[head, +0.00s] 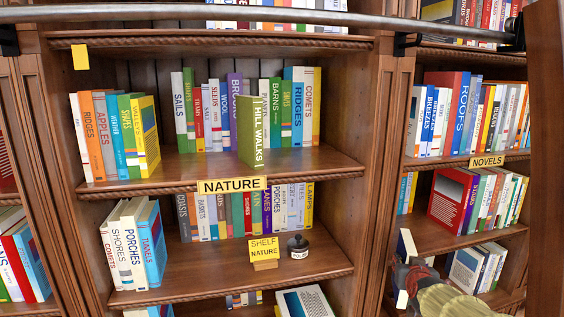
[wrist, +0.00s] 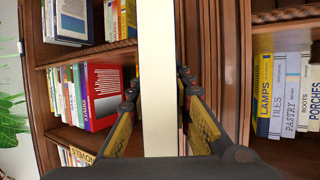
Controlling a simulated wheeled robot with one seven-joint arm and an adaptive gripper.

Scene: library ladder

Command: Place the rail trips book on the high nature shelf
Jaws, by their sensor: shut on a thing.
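My gripper (head: 408,274) is at the lower right of the head view, in front of the right bookcase. It is shut on a book (wrist: 160,45), which shows as a pale upright strip between the fingers in the wrist view. Its title is not visible, so I cannot tell whether it is the rail trips book. The high nature shelf (head: 205,176) carries the NATURE label (head: 232,185) on its front edge. Several books stand on it: a group at the left, a row at the back and the green HILL WALKS book (head: 251,130) further forward. My gripper is right of and below this shelf.
A shelf below holds more books, a yellow SHELF NATURE sign (head: 264,248) and a small dark pot (head: 298,246). A NOVELS label (head: 487,161) marks the right bookcase. A metal rail (head: 270,16) crosses the top. A wooden upright (head: 546,160) stands at far right. Bare board lies right of HILL WALKS.

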